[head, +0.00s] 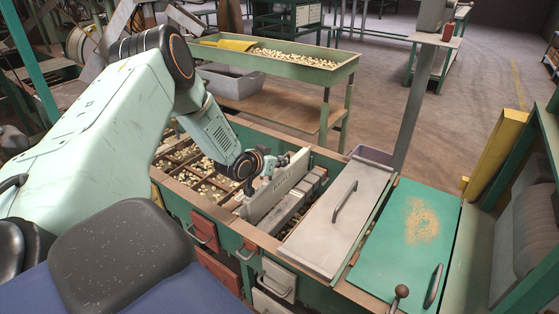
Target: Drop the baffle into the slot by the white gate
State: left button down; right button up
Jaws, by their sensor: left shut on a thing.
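My left arm reaches in from the left, and its gripper (268,177) is over the hopper bench. It is shut on the baffle (279,190), a pale grey-white upright board that runs from front left to back right. The baffle stands on edge among the hopper compartments; I cannot tell whether its lower edge is in a slot or just above. The white gate (278,277) is on the bench front, below and to the right of the baffle's near end. The slot by it is not clearly visible. My right gripper is out of view.
Compartments of nuts (204,172) lie left of the baffle. Grey blocks (298,207) lie just right of it, then a grey lid (337,217) with a handle and a green lid (408,240). Red gates (204,229) are on the front. A nut tray table (290,60) stands behind.

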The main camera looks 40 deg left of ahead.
aim_at(280, 171)
pick_arm(q)
jog(key=shift+f+b, duration=0.3)
jog(key=shift+f, duration=1.45)
jog(key=c, duration=1.4)
grip_release()
jog(key=shift+f, duration=0.1)
jog(key=shift+s, duration=0.15)
